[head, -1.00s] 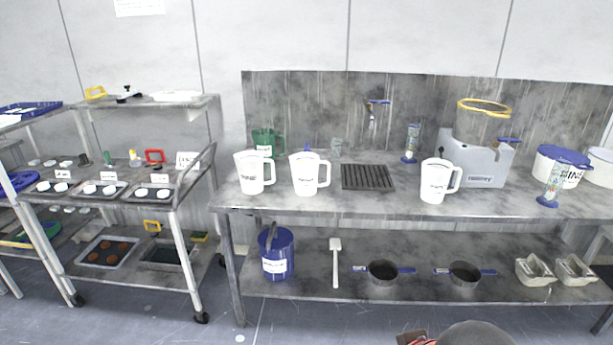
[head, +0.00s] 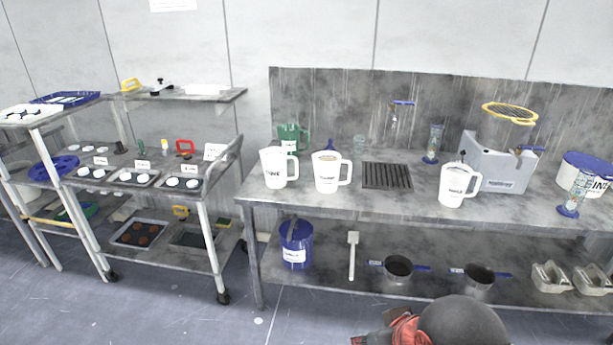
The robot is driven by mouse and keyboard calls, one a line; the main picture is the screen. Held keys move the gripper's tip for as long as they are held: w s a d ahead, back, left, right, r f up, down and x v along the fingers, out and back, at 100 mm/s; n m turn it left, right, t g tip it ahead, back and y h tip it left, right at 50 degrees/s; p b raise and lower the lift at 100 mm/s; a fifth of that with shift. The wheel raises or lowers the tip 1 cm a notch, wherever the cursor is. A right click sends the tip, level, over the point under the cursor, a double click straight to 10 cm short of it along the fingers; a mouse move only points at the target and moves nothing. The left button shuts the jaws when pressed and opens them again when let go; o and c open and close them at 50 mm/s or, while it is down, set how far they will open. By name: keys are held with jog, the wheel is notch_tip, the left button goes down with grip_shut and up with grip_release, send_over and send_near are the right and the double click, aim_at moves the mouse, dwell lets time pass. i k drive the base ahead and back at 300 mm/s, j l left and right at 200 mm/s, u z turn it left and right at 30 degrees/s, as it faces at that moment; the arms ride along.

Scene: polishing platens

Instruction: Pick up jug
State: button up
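Three white jugs with handles on the right and dark print stand upright on the metal bench in the head view: a left one (head: 273,169), a middle one (head: 326,173) and a right one (head: 453,187). A green translucent jug (head: 291,136) stands behind the left white jug and is partly hidden by it. Which jug is meant cannot be told. Part of my arm, a dark rounded link with a red and black piece beside it, shows at the bottom edge, well apart from the jugs. My gripper's fingers are not visible.
The bench (head: 400,209) holds a dark drain grate (head: 387,177), a grey machine (head: 495,167) and a blue-footed cylinder (head: 433,145). A blue bucket (head: 297,246) and pans (head: 398,268) stand on its lower shelf. A trolley (head: 207,240) stands left. Open floor lies in front.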

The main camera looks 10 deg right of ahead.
aim_at(327, 163)
jog(key=i+l+u, duration=0.15)
jog(key=u, duration=0.15)
jog(key=i+l+u, duration=0.25)
jog(key=l, duration=0.2)
jog(key=l+u, duration=0.3)
jog(key=i+l, duration=0.15)
jog(key=l, duration=0.2)
jog(key=i+l, duration=0.2)
jog(key=l, duration=0.15)
jog(key=i+l+u, duration=0.1)
jog(key=l, duration=0.2)
jog(key=i+l, duration=0.4)
jog(key=l, duration=0.3)
jog(key=i+l+u, duration=0.1)
jog(key=l, duration=0.25)
jog(key=i, duration=0.05)
